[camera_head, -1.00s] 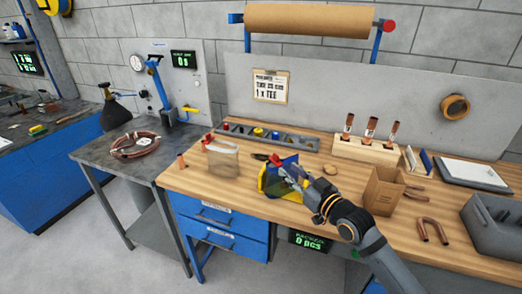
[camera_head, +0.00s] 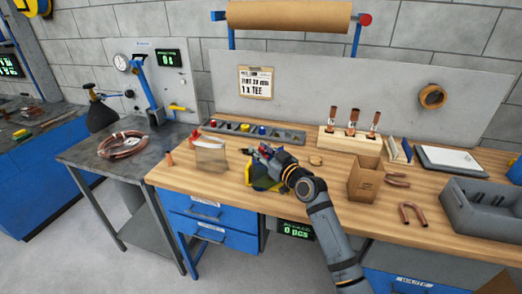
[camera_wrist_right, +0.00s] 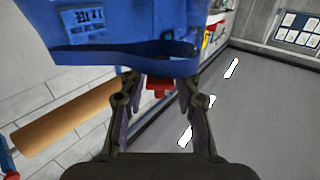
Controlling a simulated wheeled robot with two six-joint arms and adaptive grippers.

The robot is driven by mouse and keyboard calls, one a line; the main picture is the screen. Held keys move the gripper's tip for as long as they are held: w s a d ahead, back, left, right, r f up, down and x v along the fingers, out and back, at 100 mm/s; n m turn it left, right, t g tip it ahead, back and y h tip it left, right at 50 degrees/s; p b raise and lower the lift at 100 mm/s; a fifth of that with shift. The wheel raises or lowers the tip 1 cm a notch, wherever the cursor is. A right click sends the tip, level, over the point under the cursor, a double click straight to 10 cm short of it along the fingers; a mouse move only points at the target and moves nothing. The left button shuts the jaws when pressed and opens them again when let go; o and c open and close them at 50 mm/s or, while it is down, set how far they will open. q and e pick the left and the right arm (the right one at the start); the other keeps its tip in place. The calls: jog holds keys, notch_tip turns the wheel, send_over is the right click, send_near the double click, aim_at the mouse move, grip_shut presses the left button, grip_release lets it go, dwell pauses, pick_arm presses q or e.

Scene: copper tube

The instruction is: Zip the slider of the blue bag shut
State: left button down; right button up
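In the right wrist view, the blue bag (camera_wrist_right: 110,32) fills the top left. A red piece, which looks like the slider (camera_wrist_right: 158,86), shows between the fingertips of my right gripper (camera_wrist_right: 159,84). The fingers look spread on both sides of it; contact is not clear. My left gripper is not in view.
A cardboard box (camera_head: 364,180), bent copper tubes (camera_head: 411,214) and a grey bin (camera_head: 478,211) are to the right. A parts rack (camera_head: 254,133) and a tube holder (camera_head: 348,144) are behind.

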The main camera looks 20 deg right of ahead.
jog(key=c, duration=0.3)
grip_shut()
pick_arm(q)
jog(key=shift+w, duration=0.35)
pick_arm(e)
jog(key=shift+s+a, duration=0.25)
jog(key=shift+a, duration=0.25)
jog(key=shift+o, duration=1.5)
grip_release()
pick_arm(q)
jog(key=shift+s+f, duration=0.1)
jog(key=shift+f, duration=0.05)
